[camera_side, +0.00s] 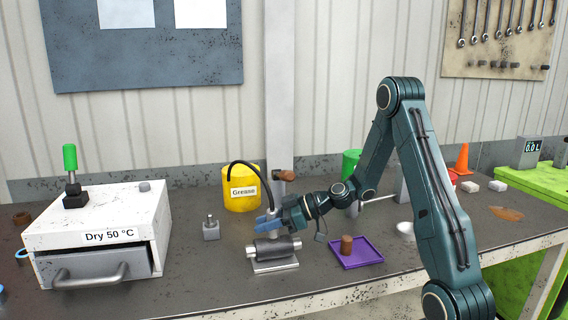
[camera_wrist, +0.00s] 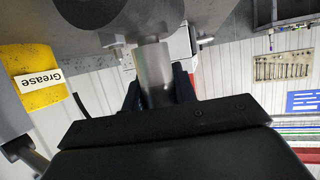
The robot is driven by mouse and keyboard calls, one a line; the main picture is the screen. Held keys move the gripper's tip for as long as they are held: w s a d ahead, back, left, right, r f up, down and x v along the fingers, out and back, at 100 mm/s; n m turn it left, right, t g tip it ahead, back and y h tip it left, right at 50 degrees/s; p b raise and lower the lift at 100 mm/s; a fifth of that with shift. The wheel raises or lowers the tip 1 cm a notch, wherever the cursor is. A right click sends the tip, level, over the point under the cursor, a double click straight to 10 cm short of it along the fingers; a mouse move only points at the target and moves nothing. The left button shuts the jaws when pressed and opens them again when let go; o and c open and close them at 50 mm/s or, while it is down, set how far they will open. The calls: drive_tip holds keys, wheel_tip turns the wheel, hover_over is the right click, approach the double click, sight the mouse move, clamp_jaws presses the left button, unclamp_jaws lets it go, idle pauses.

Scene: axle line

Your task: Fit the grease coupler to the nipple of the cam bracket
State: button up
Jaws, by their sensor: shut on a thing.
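My gripper (camera_side: 270,223) is shut on the grease coupler, a silvery cylinder (camera_wrist: 155,75) seen between the dark fingers in the wrist view. In the side view the blue fingers mostly hide the coupler. A black hose arches from the yellow grease bucket (camera_side: 241,196) to the gripper. Directly below the gripper is a dark cylinder with pale ends on a metal plate (camera_side: 274,266), which looks like the cam bracket. Its nipple is hidden, and I cannot tell whether the coupler touches it. The bucket also shows in the wrist view (camera_wrist: 40,97).
A small grey block with a stud (camera_side: 211,230) stands to the left. A purple tray (camera_side: 372,260) with a brown cylinder (camera_side: 346,244) lies to the right. A white drying oven (camera_side: 100,225) is far left. A brown-ended part (camera_side: 287,175) is on the post behind.

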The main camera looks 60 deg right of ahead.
drive_tip(key=shift+f, duration=0.35)
drive_tip(key=o, duration=1.1)
drive_tip(key=shift+v, duration=3.8)
